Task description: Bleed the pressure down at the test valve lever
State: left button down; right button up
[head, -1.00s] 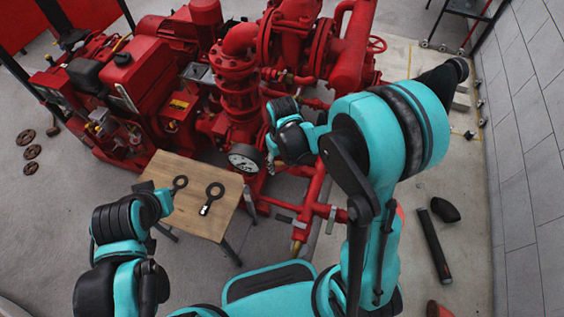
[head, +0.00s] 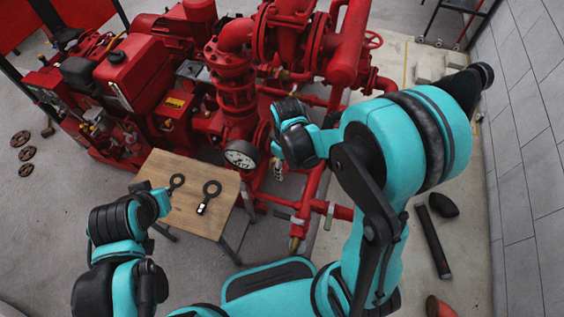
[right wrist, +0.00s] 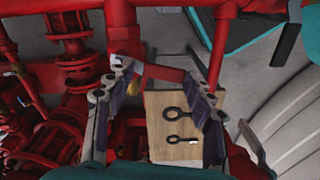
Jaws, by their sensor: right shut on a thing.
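My right gripper (head: 278,167) is beside the red pipework, just right of the white-faced pressure gauge (head: 240,153). In the right wrist view its two fingers (right wrist: 165,90) stand on either side of a red pipe section. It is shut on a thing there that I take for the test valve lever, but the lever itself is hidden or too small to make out. A yellowish-white fitting (right wrist: 137,69) shows beside the left finger. My left gripper (head: 160,201) hangs at the left edge of the small table; its fingers are too small to read.
The wooden table (head: 170,215) carries two dark ring-ended tools (head: 210,190). The red pump and engine set (head: 140,85) fills the back. A dark bar (head: 432,240) and a black piece (head: 443,205) lie on the floor at right. A tiled wall (head: 530,130) stands at far right.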

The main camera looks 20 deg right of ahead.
jog(key=shift+s+d+n, duration=0.25)
jog(key=shift+n, duration=0.4)
jog(key=shift+s+d+n, duration=0.2)
jog(key=shift+n, duration=0.45)
jog(key=o, duration=1.7)
notch_tip(320, 180, up, 12)
